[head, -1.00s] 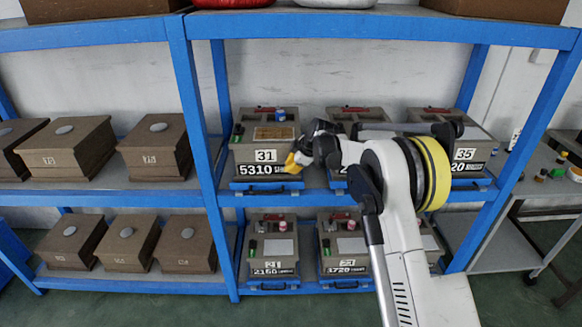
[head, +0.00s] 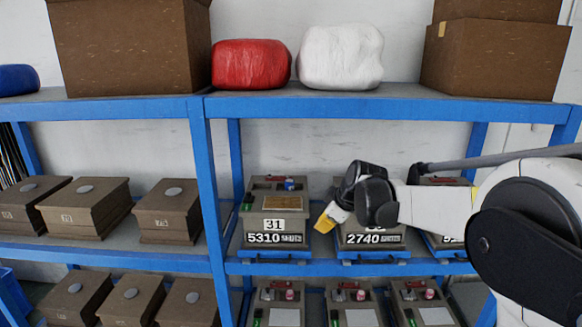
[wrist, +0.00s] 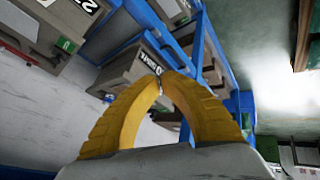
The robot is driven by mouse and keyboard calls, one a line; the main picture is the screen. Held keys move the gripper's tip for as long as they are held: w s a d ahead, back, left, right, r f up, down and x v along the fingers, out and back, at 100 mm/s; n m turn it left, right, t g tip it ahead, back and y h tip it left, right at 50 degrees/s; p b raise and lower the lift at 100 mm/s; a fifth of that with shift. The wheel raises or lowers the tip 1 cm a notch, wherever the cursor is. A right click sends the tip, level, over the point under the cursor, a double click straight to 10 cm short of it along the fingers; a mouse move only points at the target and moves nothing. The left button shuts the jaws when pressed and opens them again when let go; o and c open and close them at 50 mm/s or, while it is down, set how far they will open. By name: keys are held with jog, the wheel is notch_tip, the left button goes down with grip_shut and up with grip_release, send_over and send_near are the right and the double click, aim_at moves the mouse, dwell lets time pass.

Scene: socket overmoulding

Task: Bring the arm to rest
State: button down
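My gripper (head: 325,220) has yellow fingers and hangs in front of the middle shelf, between the grey box marked 31 and 5310 (head: 280,212) and the box marked 2740 (head: 372,238). My arm reaches in from the right of the head view. In the wrist view my gripper's two curved yellow fingers (wrist: 160,84) meet at their tips in an arch, with nothing seen between them. The gripper is shut and empty. Whether it touches a box cannot be told.
A blue shelf rack (head: 205,200) fills the view. Brown boxes with grey round lids (head: 170,212) stand on its left side. The top shelf holds a red bundle (head: 250,65), a white bundle (head: 342,57) and large brown boxes (head: 497,55).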

jog(key=s+d+r+m+h, duration=0.1)
jog(key=s+d+r+m, duration=0.15)
jog(key=s, duration=0.65)
jog(key=s+d+r+m+h, duration=0.1)
jog(key=s+d+r+m, duration=0.2)
jog(key=s, duration=0.6)
jog(key=s+d+f+m, duration=0.1)
jog(key=s+m, duration=0.1)
jog(key=s, duration=0.4)
jog(key=s+d+f+m+h, duration=0.1)
jog(key=s+f+m, duration=0.1)
jog(key=s, duration=0.4)
jog(key=s+d+f+m+t, duration=0.1)
jog(key=s+f+m, duration=0.1)
jog(key=s, duration=0.5)
jog(key=shift+d+m, duration=0.3)
jog(key=shift+m, duration=0.25)
